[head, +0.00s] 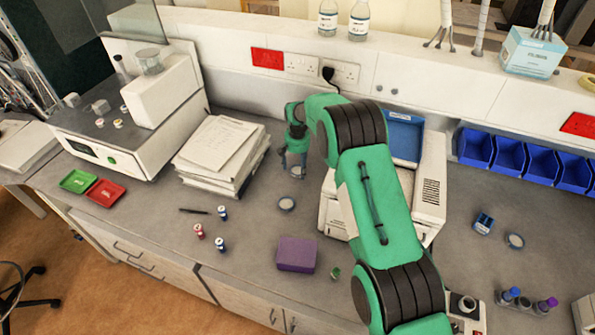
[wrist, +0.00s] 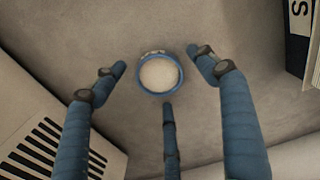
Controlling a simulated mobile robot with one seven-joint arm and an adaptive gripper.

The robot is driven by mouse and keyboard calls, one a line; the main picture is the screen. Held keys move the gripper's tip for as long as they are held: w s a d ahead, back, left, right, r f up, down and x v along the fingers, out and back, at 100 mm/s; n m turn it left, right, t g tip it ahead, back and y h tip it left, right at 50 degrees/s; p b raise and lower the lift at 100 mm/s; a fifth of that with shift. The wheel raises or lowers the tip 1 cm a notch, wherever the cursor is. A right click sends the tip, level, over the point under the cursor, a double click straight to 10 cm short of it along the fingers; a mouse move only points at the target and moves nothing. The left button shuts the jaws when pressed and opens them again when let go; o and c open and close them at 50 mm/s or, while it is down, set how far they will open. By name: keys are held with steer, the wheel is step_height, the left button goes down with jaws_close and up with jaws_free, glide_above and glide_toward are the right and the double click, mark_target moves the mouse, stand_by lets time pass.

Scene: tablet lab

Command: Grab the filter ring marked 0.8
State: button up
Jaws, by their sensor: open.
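A round filter ring with a blue rim and pale centre (wrist: 159,90) lies flat on the bench, between the spread fingers of my gripper (wrist: 160,75) in the wrist view. A small label sits on its far rim, too small to read. The fingers are open and appear apart from the ring. In the head view my gripper (head: 293,167) is over this ring (head: 297,172), partly hidden by the fingers. A second similar ring (head: 286,204) lies nearer the front, and a third (head: 515,241) lies at the right. Their marks are not readable.
A paper stack (head: 220,150) stands left of my gripper, and a white vented instrument (head: 432,190) stands to its right, close beside the fingers in the wrist view (wrist: 45,150). A purple box (head: 296,254) and small vials (head: 221,244) lie nearer the front edge.

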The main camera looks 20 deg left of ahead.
step_height(320, 180, up, 13)
steer(key=shift+r, duration=0.15)
stand_by(0.6)
stand_by(0.6)
steer(key=n+p, duration=0.1)
steer(key=n, duration=0.5)
steer(key=shift+w+d+n, duration=0.1)
steer(key=shift+d+n, duration=0.05)
steer(key=shift+n, duration=0.25)
glide_above(298, 170)
steer(key=shift+f, duration=4.3)
steer(key=shift+f, duration=0.15)
